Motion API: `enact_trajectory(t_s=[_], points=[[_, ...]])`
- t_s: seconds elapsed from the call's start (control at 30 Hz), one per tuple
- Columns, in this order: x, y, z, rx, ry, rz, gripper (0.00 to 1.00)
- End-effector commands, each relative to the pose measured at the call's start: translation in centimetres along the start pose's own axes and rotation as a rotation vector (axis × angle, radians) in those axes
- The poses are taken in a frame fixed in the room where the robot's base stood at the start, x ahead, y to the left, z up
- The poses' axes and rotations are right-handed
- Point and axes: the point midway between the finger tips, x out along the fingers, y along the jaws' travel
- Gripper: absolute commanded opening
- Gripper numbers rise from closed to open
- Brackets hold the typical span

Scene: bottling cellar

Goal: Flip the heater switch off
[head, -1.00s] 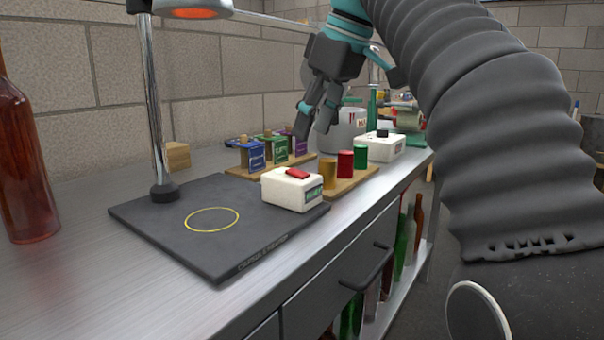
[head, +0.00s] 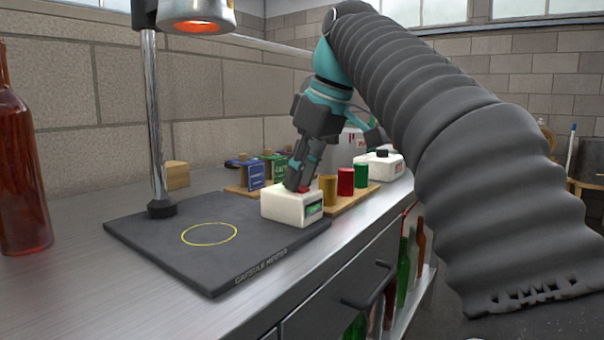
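The heater switch is a white box (head: 285,208) with a red rocker (head: 304,189) on top and a small green label on its front. It sits on the right corner of the dark heater mat (head: 170,240), which has a yellow ring marked on it. The heater lamp (head: 196,14) hangs over the mat on a chrome post and glows orange. My gripper (head: 297,186) points down at the top of the box with its fingers close together, holding nothing. The fingertips are at the rocker and partly hide it; I cannot tell whether they touch it.
Behind the box, a wooden rack holds yellow, red and green capsules (head: 345,182), with blue and green holders (head: 252,174) to its left. A white device with a black knob (head: 379,165) stands farther back. A red bottle (head: 20,170) stands at the left.

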Motion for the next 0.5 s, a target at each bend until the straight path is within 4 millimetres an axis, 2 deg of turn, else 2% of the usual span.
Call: enact_trajectory(t_s=[0.27, 0.5], points=[[-0.15, -0.12, -0.14, -0.001, -0.013, -0.004, 0.00], [-0.58, -0.20, -0.70, -0.002, -0.117, -0.008, 0.00]])
